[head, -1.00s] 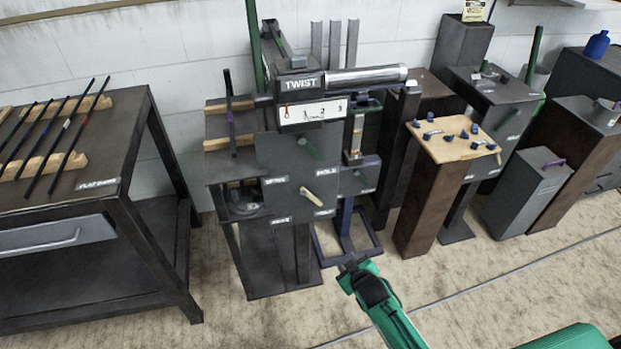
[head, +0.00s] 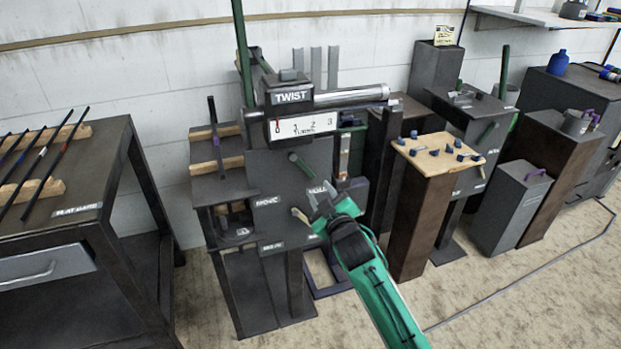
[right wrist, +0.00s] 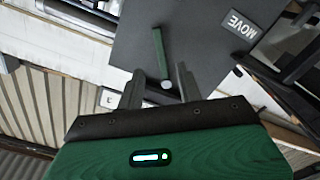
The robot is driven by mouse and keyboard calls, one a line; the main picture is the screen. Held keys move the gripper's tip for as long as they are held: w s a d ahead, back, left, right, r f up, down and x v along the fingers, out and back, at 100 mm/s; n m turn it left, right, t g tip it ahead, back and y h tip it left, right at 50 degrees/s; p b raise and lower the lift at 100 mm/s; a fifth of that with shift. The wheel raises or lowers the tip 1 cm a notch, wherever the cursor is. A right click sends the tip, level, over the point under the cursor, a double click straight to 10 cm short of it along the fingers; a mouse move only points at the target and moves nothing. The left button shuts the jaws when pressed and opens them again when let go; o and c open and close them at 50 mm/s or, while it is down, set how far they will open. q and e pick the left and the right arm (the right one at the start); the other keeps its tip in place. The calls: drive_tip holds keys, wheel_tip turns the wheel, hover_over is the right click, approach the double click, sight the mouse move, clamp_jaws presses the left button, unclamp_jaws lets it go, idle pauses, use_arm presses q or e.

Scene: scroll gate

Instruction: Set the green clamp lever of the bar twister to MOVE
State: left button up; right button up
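The bar twister (head: 292,97) has a grey box labelled TWIST above a dark front panel. Its green clamp lever (head: 302,163) slants down to the right on the panel. In the right wrist view the green lever (right wrist: 160,52) has a pale round end near my fingers. A MOVE label (right wrist: 238,23) shows upside down to its right. A cream lever (head: 299,215) sits lower on the panel. My right gripper (head: 320,198) is open in front of the panel, below and right of the green lever. In the right wrist view the lever's round end appears between the fingertips. My left gripper is not in view.
A table (head: 88,190) with bars on wooden rests stands left. A long roller (head: 352,97) juts right from the twister. The floor in front is open.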

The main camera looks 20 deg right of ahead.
sight(308, 173)
drive_tip(key=w, duration=0.8)
drive_tip(key=shift+w+a, duration=0.15)
drive_tip(key=shift+w, duration=0.1)
clamp_jaws()
